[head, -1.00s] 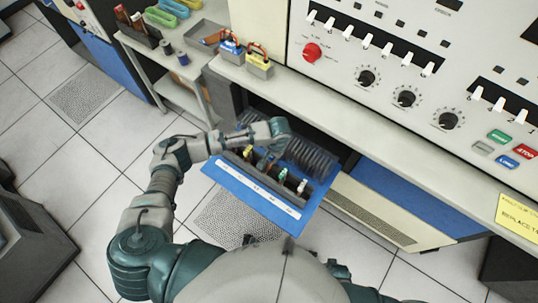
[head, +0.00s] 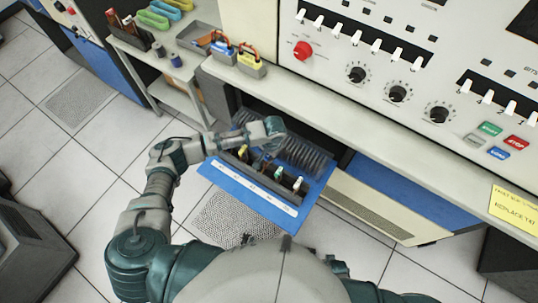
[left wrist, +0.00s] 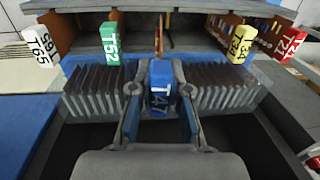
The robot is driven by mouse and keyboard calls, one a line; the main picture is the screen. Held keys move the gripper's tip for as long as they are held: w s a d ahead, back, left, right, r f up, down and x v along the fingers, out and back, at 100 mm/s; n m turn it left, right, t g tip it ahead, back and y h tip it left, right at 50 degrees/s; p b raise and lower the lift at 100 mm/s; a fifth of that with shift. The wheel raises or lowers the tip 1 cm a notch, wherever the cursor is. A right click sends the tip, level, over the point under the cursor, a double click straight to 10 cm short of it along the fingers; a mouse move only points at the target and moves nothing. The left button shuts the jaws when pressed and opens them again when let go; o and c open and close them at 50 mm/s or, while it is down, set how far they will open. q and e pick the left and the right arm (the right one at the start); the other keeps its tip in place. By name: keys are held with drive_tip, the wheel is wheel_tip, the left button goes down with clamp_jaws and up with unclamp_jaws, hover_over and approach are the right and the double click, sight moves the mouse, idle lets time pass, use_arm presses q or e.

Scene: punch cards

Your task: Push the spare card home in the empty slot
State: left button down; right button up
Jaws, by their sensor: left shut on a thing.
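My left gripper (left wrist: 159,110) is shut on the blue tag of the card T47 (left wrist: 158,88), with one finger on each side. In the head view my left gripper (head: 264,160) is over the card drawer, and its wrist partly covers the row. The lower part of the T47 card is hidden, so I cannot tell how deep it sits. Beyond it stand cards tagged white T65 (left wrist: 40,48), green T52 (left wrist: 109,42), yellow T34 (left wrist: 240,44) and red T22 (left wrist: 289,44). A thin orange-brown edge (left wrist: 158,38) shows between green and yellow. My right gripper is out of view.
The pulled-out drawer has a blue front with a white label strip (head: 256,188). The console ledge (head: 350,122) overhangs behind the drawer. A side shelf (head: 198,78) stands at left; floor in front is clear.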

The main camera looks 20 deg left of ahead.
use_arm(q)
drive_tip(key=shift+a+p, duration=0.4)
drive_tip(key=shift+a, duration=0.2)
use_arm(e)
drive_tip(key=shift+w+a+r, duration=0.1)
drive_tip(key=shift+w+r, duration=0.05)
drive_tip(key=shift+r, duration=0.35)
use_arm(q)
drive_tip(key=shift+a, duration=0.15)
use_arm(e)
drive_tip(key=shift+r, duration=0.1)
use_arm(q)
drive_tip(key=shift+a, duration=0.25)
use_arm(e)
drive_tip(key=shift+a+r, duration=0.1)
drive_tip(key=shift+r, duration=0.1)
use_arm(q)
drive_tip(key=shift+a+f+p, duration=0.1)
drive_tip(key=shift+p, duration=0.2)
